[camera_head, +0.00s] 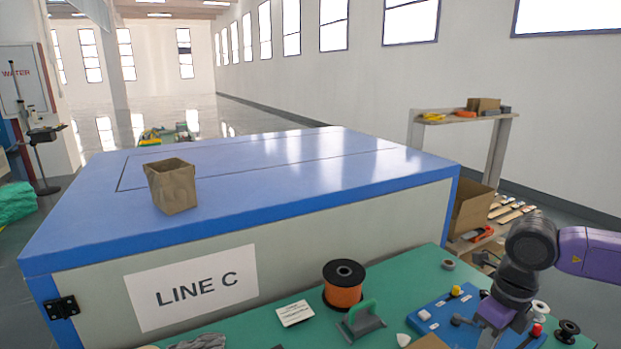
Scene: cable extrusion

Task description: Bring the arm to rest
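My arm, purple and dark grey, comes in from the right edge. Its end bends down over the green bench top, in front of the blue box with buttons and knobs. My gripper (490,338) is low in the picture, near the bottom edge. Its fingers are too small and too cut off to show whether they are open or shut, or whether they hold anything.
The green bench (405,283) carries an orange spool (343,296), a green-handled tool (361,320), a white card (295,313) and the blue control box (440,315). Behind stands the blue-topped LINE C cabinet (300,170) with a cardboard box (172,187). Shelves (465,118) stand at right.

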